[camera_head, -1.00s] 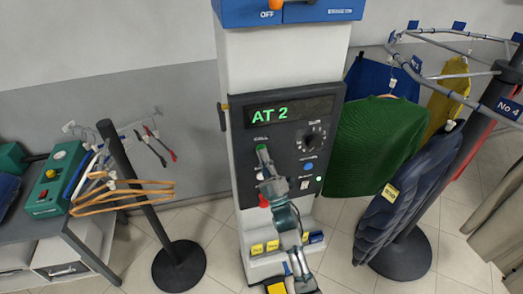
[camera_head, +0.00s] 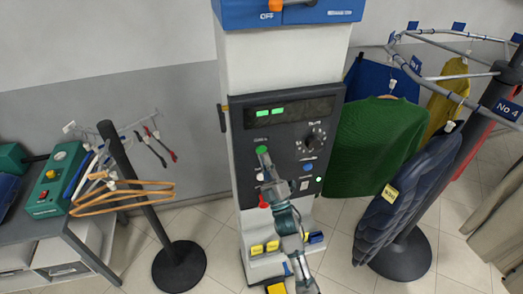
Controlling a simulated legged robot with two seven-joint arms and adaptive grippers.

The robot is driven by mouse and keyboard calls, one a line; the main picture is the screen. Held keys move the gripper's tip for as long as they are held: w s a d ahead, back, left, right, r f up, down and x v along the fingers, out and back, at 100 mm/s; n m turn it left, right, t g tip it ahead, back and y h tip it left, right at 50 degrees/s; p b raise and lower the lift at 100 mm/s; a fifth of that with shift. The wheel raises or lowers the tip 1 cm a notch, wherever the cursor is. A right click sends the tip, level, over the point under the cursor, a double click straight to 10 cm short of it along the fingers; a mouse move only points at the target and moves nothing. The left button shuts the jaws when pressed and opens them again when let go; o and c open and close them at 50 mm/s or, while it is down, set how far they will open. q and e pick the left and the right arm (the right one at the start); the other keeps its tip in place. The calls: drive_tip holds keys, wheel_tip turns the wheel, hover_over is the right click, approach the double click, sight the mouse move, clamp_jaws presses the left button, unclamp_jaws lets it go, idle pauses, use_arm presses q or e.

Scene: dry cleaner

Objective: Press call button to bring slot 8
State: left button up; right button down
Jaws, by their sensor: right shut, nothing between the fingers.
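The control panel (camera_head: 318,163) is a dark plate on a white column in the middle. Its display (camera_head: 290,112) shows two green blocks at the left and no readable text. A green button (camera_head: 261,150) sits below the display, with a label above it that is blurred. A rotary dial (camera_head: 314,140) with markings around it is to its right; I cannot read its setting. My right gripper (camera_head: 264,158) is shut and empty, its tip at or just under the green button; I cannot tell if it touches. My left gripper is not in view.
A round rail (camera_head: 440,30) with hanging garments, including a green sweater (camera_head: 372,148) and a navy jacket (camera_head: 405,195), stands right. A black post (camera_head: 140,190) with orange hangers (camera_head: 120,195) stands left. A red button (camera_head: 263,201) is low on the panel.

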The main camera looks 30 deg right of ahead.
drive_tip(key=shift+s, duration=0.15)
drive_tip(key=shift+s+a+p, duration=0.15)
drive_tip(key=shift+s+a, duration=0.05)
drive_tip(key=shift+s, duration=0.6)
drive_tip(key=shift+s+a+p, duration=0.2)
drive_tip(key=shift+s+a, duration=0.05)
drive_tip(key=shift+s, duration=0.5)
drive_tip(key=shift+s+a+p, duration=0.15)
drive_tip(key=shift+s+a, duration=0.05)
drive_tip(key=shift+s, duration=0.6)
